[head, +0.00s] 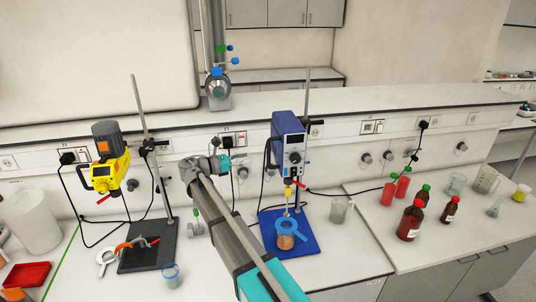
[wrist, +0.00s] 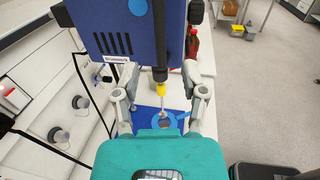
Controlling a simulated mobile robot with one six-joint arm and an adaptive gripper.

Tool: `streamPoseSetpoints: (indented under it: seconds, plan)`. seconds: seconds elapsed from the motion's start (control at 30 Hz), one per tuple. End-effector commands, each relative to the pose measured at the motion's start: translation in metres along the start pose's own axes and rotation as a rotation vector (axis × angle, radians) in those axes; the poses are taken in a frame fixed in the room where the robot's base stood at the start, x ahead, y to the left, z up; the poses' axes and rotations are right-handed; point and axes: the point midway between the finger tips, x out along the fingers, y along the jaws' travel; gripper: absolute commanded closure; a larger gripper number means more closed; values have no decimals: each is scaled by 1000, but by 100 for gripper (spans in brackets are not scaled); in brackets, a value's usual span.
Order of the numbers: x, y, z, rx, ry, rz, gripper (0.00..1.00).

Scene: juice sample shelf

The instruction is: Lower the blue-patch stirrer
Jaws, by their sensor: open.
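The blue stirrer (head: 289,140) hangs on a stand over a blue base plate (head: 268,242) in the head view. A blue ring clamp (head: 291,236) sits low at a vessel with orange-brown contents (head: 285,242). My gripper (wrist: 161,78) is open, its two fingers spread on either side of the stirrer's lower part. Whether they touch the housing cannot be told.
A yellow stirrer (head: 106,172) on a dark stand is at left. A glass beaker (head: 341,209) stands right of the blue plate. Brown bottles (head: 410,221) and red bottles stand further right. Black cables hang by the wall sockets; a red tray (head: 27,275) is at far left.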

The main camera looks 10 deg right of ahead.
Motion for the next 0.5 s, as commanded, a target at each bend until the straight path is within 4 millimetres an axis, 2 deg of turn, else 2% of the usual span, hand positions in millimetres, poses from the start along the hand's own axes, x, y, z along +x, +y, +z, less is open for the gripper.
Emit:
streamPoseSetpoints:
  seconds: [0.2, 0.5]
  plan:
    - [35, -1, 0, 0, 0, -1, 45]
    - [76, 0, 0, 0, 0, -1, 45]
